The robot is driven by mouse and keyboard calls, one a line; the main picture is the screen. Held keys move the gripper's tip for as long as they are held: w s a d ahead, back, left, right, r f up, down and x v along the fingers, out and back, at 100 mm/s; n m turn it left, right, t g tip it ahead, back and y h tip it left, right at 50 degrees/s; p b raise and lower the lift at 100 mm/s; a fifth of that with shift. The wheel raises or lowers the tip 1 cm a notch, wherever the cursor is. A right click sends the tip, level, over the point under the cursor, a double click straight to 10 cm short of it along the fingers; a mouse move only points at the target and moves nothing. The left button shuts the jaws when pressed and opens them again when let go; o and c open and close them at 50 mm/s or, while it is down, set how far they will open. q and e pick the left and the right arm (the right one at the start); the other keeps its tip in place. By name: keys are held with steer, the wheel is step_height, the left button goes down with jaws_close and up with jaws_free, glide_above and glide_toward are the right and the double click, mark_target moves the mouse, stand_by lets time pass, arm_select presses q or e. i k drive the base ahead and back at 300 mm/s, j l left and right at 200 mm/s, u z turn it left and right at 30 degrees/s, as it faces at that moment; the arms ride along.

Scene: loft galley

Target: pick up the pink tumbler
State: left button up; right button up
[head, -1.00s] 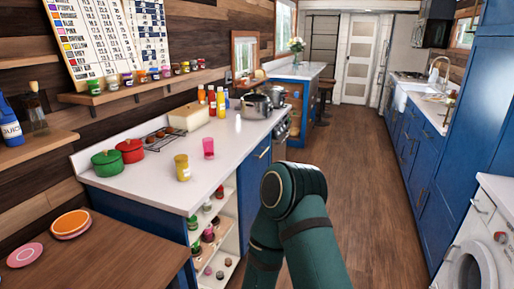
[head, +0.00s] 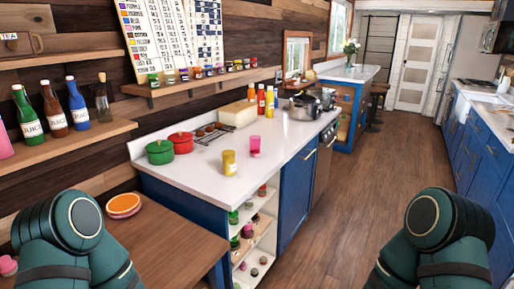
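The pink tumbler (head: 255,146) stands upright on the white counter (head: 205,179), near its front edge. A yellow tumbler (head: 229,162) stands to its left and nearer to me, with a gap between them. Parts of my two arms show at the lower left and lower right of the head view, both well short of the tumbler. Neither gripper is in view.
A green pot (head: 160,152) and a red pot (head: 181,143) stand at the counter's left end. A cooling rack (head: 212,133), a bread box (head: 239,114) and bottles (head: 261,99) are behind. A wooden table (head: 170,246) is in front. The floor (head: 345,215) at right is clear.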

mark_target(255, 140)
steer(key=i+l+u, duration=0.1)
steer(key=i+l, duration=1.05)
steer(key=l, duration=0.25)
steer(key=i+j+u, duration=0.05)
